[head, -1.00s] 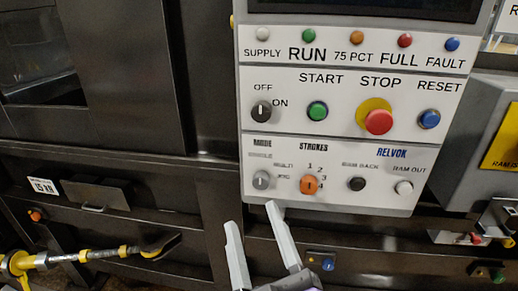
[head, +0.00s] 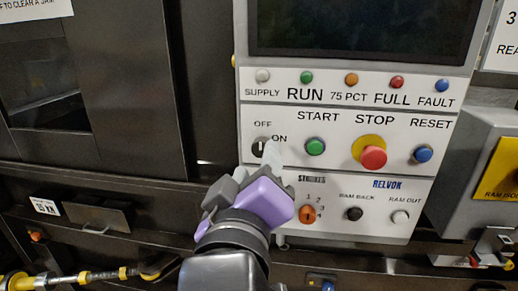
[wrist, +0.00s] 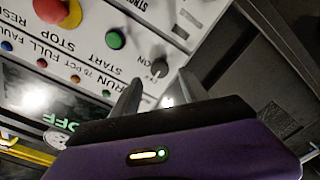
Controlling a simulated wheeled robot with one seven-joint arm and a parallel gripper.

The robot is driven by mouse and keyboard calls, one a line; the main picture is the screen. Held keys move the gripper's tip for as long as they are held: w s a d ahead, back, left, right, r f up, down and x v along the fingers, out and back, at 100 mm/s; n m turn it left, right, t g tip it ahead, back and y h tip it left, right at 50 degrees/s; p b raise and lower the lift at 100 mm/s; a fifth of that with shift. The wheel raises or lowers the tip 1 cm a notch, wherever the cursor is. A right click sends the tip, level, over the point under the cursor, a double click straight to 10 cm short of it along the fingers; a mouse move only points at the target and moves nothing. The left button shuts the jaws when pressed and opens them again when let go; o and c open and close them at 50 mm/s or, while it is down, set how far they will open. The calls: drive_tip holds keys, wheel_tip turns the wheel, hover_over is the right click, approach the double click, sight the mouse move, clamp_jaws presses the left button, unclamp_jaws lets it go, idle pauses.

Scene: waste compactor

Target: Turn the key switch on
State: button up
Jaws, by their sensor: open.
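The key switch (head: 259,147) is a small dark round switch with a pale upright bar, set on the white panel between the labels OFF above and ON at its right. My gripper (head: 256,158) is just in front of it and hides its lower right part.
Right of the switch are the green START button (head: 316,147), the red STOP button (head: 373,157) on yellow and the blue RESET button (head: 422,154). An orange knob (head: 307,213) lies below. A grey box (head: 478,180) juts out at the right.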

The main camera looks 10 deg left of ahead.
sight(260, 150)
drive_tip(key=shift+w+p, duration=0.4)
drive_tip(key=shift+w, duration=1.8)
drive_tip(key=shift+c, duration=0.2)
clamp_jaws()
